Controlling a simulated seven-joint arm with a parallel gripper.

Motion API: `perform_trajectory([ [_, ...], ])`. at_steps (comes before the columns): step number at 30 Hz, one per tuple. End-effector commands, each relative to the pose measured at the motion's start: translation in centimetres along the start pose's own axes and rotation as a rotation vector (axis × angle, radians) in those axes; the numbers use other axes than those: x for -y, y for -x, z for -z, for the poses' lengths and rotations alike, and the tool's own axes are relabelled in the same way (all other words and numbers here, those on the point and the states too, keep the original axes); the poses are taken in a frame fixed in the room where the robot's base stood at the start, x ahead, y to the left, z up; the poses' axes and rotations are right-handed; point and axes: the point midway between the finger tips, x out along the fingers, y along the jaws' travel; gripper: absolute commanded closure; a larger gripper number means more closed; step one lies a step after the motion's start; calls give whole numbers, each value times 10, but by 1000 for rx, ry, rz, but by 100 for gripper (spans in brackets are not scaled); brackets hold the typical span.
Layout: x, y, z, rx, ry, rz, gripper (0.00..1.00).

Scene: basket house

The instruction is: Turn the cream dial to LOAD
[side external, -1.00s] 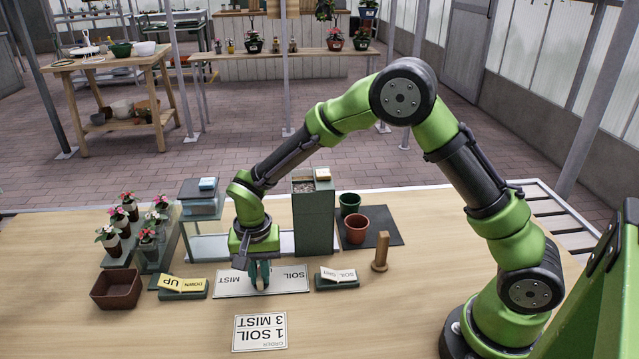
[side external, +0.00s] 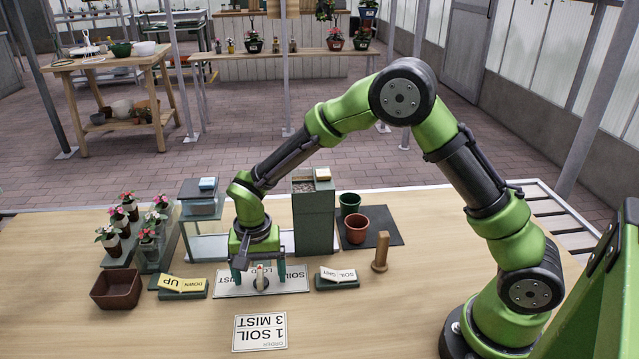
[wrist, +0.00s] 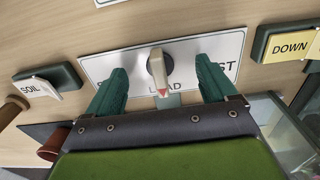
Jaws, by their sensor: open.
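The cream dial (side external: 261,279) sits on a dark hub on a white plate (side external: 222,287) lettered MIST, LOAD and SOIL. In the wrist view the dial (wrist: 156,70) has its red tip over the word LOAD, between the two partly hidden words at the sides. My gripper (side external: 258,270) is open and points down over the plate. In the wrist view its two green fingers (wrist: 160,66) stand wide on either side of the dial, apart from it, and cover parts of SOIL and MIST.
A yellow UP/DOWN rocker (side external: 183,285) is left of the plate, and a SOIL/GRIT rocker (side external: 337,277) is right of it. A wooden peg (side external: 381,252), pots (side external: 355,226), a brown tray (side external: 117,288) and potted flowers stand around. An order card (side external: 260,332) lies in front.

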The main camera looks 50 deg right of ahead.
Motion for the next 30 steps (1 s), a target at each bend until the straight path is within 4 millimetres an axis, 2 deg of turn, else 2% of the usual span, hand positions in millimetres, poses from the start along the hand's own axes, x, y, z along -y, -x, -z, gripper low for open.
perform_trajectory([
  [7,1,7,0,-2,0,2,15],
  [30,0,67,0,-1,1,2,15],
])
